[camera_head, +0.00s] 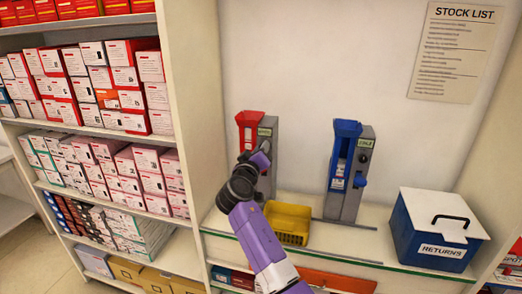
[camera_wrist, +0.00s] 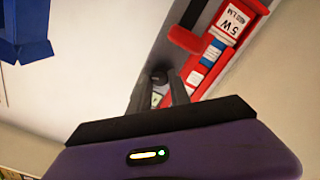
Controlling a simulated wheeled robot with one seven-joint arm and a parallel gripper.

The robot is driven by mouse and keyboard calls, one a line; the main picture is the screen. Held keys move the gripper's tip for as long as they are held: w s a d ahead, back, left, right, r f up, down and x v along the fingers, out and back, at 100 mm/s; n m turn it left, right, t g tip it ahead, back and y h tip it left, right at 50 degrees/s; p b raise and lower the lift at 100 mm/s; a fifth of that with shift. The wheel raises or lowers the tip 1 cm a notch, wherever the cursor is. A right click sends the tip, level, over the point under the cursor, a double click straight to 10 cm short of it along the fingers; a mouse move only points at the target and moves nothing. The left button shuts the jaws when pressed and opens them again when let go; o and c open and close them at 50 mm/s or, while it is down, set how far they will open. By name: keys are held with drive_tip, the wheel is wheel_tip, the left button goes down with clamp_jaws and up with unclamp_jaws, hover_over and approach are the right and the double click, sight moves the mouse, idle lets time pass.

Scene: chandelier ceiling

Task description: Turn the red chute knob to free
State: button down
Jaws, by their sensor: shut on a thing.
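The red chute (camera_head: 250,128) is a red dispenser on a grey upright panel, standing at the back of the counter. It also fills the upper right of the wrist view (camera_wrist: 208,62), seen from close by. Its small round dark knob (camera_wrist: 159,75) sits on the grey panel beside the red column, with part of a pale label below it. My gripper (camera_wrist: 157,84) has its two fingers on either side of this knob, shut on it. In the head view my gripper (camera_head: 265,150) is against the panel and covers the knob. I cannot read which setting the knob points to.
A blue chute (camera_head: 345,155) stands to the right. A yellow bin (camera_head: 287,222) is below the red chute. A blue and white returns box (camera_head: 440,228) is at the right. Shelves of boxes (camera_head: 90,90) fill the left. Bare counter lies between blue chute and returns box.

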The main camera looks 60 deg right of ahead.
drive_tip(key=n+p, duration=0.1)
drive_tip(key=n, duration=0.2)
drive_tip(key=shift+n, duration=0.4)
drive_tip(key=n+p, duration=0.1)
drive_tip(key=n, duration=0.2)
drive_tip(key=shift+n+p, duration=0.3)
drive_tip(key=n+p, duration=0.2)
drive_tip(key=n, duration=0.1)
drive_tip(key=shift+n, duration=0.3)
drive_tip(key=shift+f+n+p, duration=0.15)
drive_tip(key=shift+n+p, duration=0.75)
drive_tip(key=shift+n, duration=0.7)
drive_tip(key=shift+a+f, duration=0.1)
drive_tip(key=c, duration=1.2)
unclamp_jaws()
